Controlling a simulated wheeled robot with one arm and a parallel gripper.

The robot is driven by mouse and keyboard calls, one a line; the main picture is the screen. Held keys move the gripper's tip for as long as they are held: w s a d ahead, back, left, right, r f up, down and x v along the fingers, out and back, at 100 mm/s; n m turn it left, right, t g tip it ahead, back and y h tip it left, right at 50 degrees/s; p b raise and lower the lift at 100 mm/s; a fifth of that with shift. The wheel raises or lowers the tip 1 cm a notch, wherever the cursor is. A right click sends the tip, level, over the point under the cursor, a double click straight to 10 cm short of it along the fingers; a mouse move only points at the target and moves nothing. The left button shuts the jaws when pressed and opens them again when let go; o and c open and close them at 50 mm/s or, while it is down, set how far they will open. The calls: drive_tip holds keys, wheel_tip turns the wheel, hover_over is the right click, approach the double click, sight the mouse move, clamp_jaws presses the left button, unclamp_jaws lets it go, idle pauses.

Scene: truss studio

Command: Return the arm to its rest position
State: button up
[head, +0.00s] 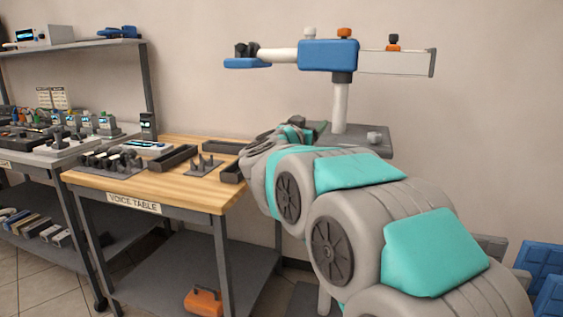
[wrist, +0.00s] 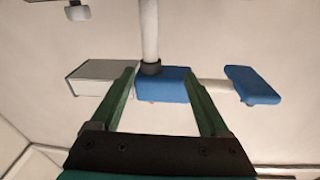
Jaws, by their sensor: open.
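My arm reaches forward from the lower right in the head view, and its far end hides most of my gripper there. In the wrist view my gripper (wrist: 163,75) shows two green fingers spread apart with nothing held between them. Beyond the fingers, the blue block (wrist: 176,86) of a stand shows upside down with its white post (wrist: 148,30). I cannot tell how far the fingers are from it. In the head view the same stand has a blue block (head: 328,55) on a white post (head: 340,107).
A wooden-topped table (head: 205,190) labelled "VOICE TABLE" stands left of my arm, with dark trays (head: 174,159) and small parts on it. A grey bench with devices and a shelf (head: 75,46) stand further left. An orange case (head: 203,301) sits below. Blue panels (head: 538,258) stand at right.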

drive_tip(key=s+a+f+n+g+y, duration=0.2)
drive_tip(key=s+a+f+n+y, duration=0.4)
drive_tip(key=y, duration=0.4)
drive_tip(key=s+a+f+n+g+y, duration=0.15)
drive_tip(key=s+f+g, duration=0.35)
drive_tip(key=s+f, duration=0.55)
drive_tip(key=s+d+f+g+h, duration=0.1)
drive_tip(key=s+d+f+g, duration=0.3)
drive_tip(key=s, duration=0.8)
drive_tip(key=s+d+f+m+g+h, duration=0.1)
drive_tip(key=s+d+f+g, duration=0.3)
drive_tip(key=s, duration=0.9)
drive_tip(key=s+d+f+m+g+h, duration=0.1)
drive_tip(key=s+d+f+g, duration=0.3)
drive_tip(key=s, duration=0.9)
drive_tip(key=d+f+h, duration=0.1)
drive_tip(key=d+f, duration=0.2)
drive_tip(key=f, duration=0.2)
drive_tip(key=shift+s+d+f, duration=0.15)
drive_tip(key=shift+d+f, duration=0.05)
drive_tip(key=shift+d, duration=0.05)
